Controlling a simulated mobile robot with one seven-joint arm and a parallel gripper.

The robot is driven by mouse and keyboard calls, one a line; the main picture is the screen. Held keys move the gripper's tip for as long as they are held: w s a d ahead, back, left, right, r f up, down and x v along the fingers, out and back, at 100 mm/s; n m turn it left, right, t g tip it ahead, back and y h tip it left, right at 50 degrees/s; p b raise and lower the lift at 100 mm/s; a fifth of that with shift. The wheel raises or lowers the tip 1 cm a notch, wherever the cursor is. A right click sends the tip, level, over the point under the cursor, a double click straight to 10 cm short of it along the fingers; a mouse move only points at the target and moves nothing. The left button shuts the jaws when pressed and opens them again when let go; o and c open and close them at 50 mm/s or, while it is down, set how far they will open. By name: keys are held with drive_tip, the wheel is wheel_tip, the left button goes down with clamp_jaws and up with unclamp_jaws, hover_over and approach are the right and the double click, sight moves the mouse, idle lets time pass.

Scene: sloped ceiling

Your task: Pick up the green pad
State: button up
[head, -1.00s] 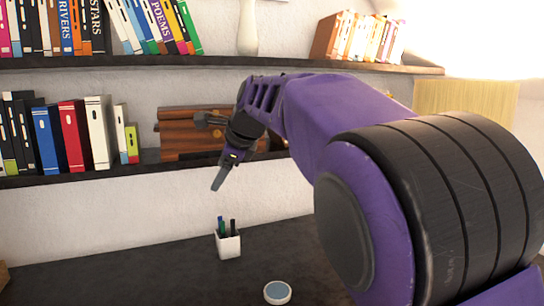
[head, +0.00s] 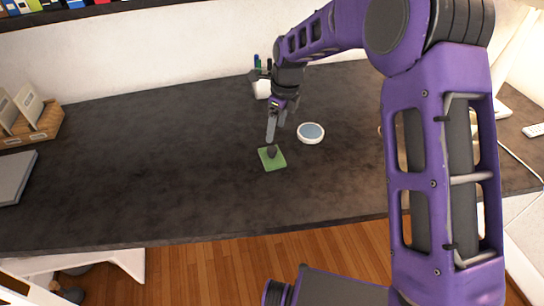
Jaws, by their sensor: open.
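One finger shows clearly; the other is mostly hidden. The gripper appears empty.
A round white dish with a blue-grey top (head: 311,133) sits right of the pad. The desk's left middle is clear.

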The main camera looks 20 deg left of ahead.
sight(272, 148)
drive_tip(key=f, duration=0.5)
drive_tip(key=a+f, duration=0.1)
drive_tip(key=f, duration=0.1)
drive_tip(key=shift+f, duration=0.4)
clamp_jaws()
